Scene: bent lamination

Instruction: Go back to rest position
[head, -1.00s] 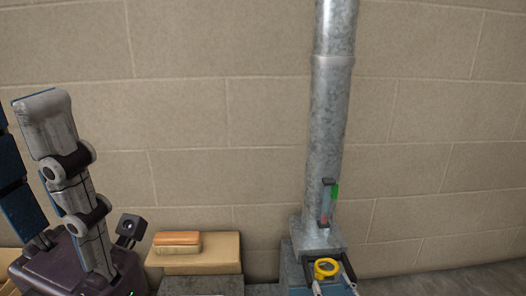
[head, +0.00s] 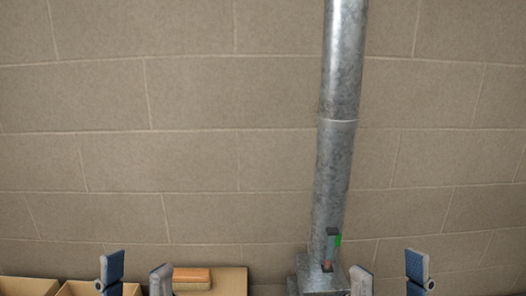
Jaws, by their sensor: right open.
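A grey metal pipe (head: 337,140) stands against the block wall (head: 200,110). A small dark bracket with a green mark (head: 333,246) is near its foot. A brown block (head: 192,278) lies on a cardboard box (head: 232,280). Open boxes (head: 28,286) are at bottom left.

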